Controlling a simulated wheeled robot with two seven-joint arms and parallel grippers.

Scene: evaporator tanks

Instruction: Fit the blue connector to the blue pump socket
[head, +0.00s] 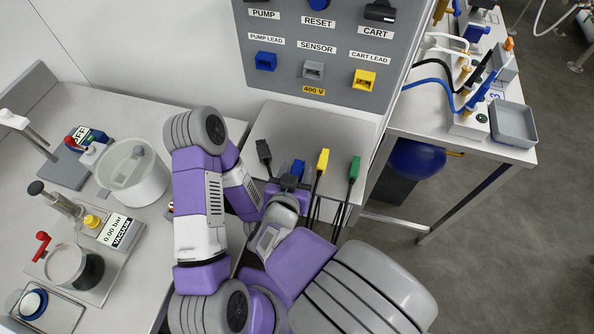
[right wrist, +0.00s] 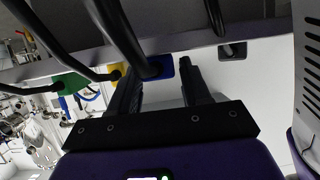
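The blue connector (head: 298,168) is at the front of the small grey shelf, between a grey and a yellow connector. My right gripper (head: 289,182) is right at it and partly covers it in the head view. In the right wrist view, the two fingers of the right gripper (right wrist: 158,80) are spread apart. The blue connector (right wrist: 160,68) shows in the gap between the fingertips, with space on the finger sides. Its black cable runs up and out of that view. The blue pump socket (head: 266,61) is on the grey panel under the PUMP LEAD label. My left gripper is not visible.
Grey (head: 264,152), yellow (head: 322,160) and green (head: 354,168) connectors with dark cables flank the blue one closely. Grey (head: 313,70) and yellow (head: 363,80) sockets sit beside the blue socket. The shelf (head: 320,125) is bare between the connectors and the panel.

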